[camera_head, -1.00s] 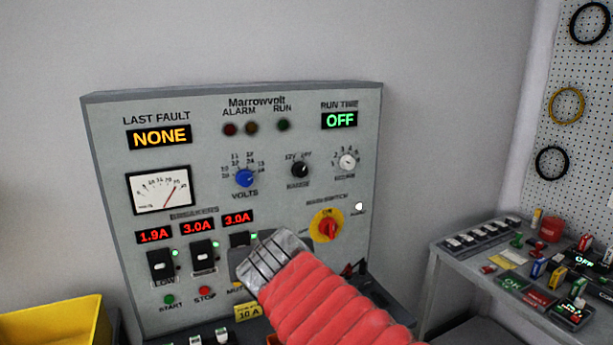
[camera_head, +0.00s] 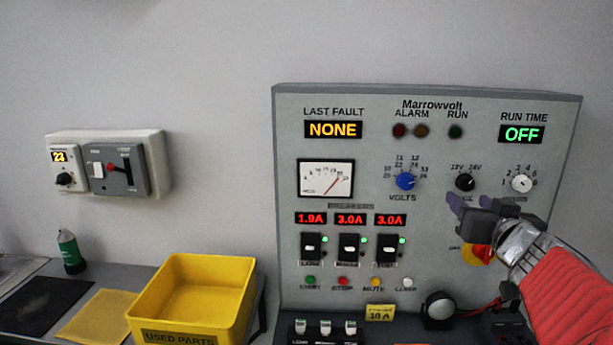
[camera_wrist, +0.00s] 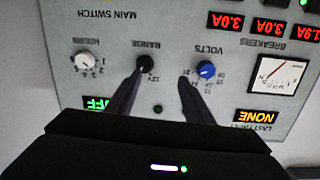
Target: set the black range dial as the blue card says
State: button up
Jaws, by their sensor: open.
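The black range dial (camera_head: 465,182) is on the upper right of the grey panel (camera_head: 290,200), with 12V and 24V marked above it. Its pointer setting is too small to read surely. In the wrist view, which is upside down, the dial (camera_wrist: 146,63) shows by the tip of one finger. My gripper (camera_head: 466,201) is just below the dial in the head view; its fingers (camera_wrist: 162,76) are spread and empty. The dial does not lie between them, and I cannot tell whether a finger touches it. No blue card is in view.
The blue volts dial (camera_head: 405,181) and white hours dial (camera_head: 522,183) flank the range dial. The red and yellow main switch (camera_head: 477,254) is partly behind my gripper. A yellow bin (camera_head: 190,300) and a yellow 10 A card (camera_head: 380,312) are lower down.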

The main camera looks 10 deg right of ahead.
aim_at(467, 186)
jog(key=s+d+n+t, duration=0.1)
jog(key=s+d, duration=0.1)
jog(key=s, duration=0.3)
jog(key=shift+s+d+f+y, duration=0.3)
jog(key=shift+s+d+f, duration=0.1)
jog(key=shift+f, duration=0.05)
jog(key=x, duration=1.4)
jog(key=shift+a+r, duration=0.1)
jog(key=shift+r, duration=0.05)
